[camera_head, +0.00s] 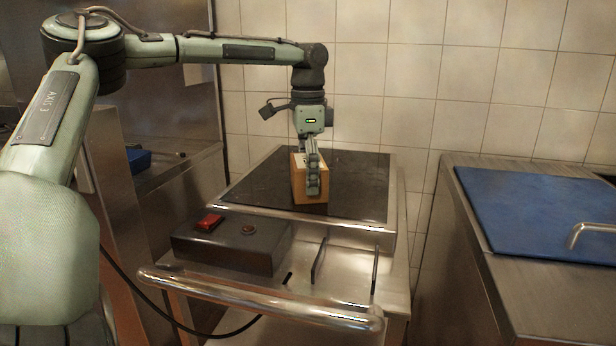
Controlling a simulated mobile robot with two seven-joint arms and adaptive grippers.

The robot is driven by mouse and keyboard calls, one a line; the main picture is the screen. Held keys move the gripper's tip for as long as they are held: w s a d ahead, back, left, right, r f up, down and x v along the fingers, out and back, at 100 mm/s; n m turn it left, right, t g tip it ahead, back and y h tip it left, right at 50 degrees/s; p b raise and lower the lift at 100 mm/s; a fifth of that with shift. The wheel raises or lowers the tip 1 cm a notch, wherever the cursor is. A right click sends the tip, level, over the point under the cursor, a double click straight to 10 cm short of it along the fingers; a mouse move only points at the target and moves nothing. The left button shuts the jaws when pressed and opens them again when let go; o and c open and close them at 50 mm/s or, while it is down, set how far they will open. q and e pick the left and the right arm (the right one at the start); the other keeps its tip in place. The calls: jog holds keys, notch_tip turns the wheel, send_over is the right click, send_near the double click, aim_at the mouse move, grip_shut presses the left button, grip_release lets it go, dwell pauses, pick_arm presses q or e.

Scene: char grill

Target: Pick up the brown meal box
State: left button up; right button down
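The brown meal box (311,189) stands on the dark top of a steel cart (235,187). My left gripper (312,186) points straight down at the box, with its fingers in front of and over the box's near side and top. The near finger hides part of the box, and the far finger is hidden. I cannot tell whether the fingers press on the box. My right gripper is not in view.
A black control box (240,252) with a red button (209,221) sits at the cart's front left. A chrome handle bar (260,300) runs along the front. A blue board (540,205) lies on the steel counter at right. A tiled wall stands behind.

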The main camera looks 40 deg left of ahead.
pick_arm(q)
jog(key=shift+c, duration=0.5)
jog(key=shift+r, duration=0.1)
jog(key=c, duration=1.1)
